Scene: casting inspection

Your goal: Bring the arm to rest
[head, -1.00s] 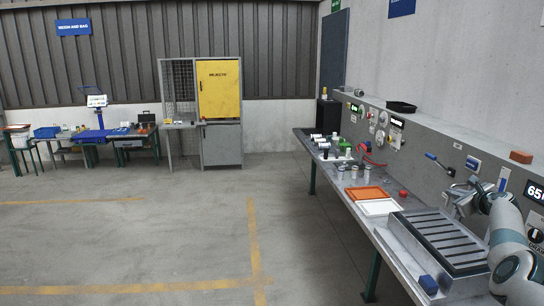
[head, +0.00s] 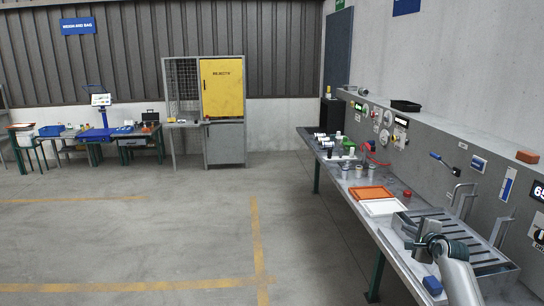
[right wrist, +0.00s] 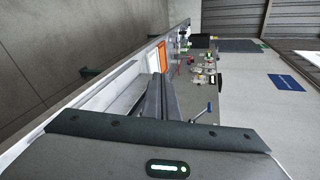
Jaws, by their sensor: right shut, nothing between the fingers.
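My right arm comes in from the bottom right of the head view. Its right gripper (head: 424,234) is over the near left part of the slotted metal tray (head: 486,262) on the bench and hides part of it. In the right wrist view the fingers (right wrist: 158,98) lie together, shut, with nothing held between them. The gripper points along the bench; I cannot tell its exact height over the tray. My left gripper is not in view.
The bench carries an orange tray (head: 371,193), a white tray (head: 383,208) and a blue block (head: 432,285) at the front edge. Upright metal handles (head: 462,194) stand behind the slotted tray. A gauge panel runs along the wall. The floor to the left is clear.

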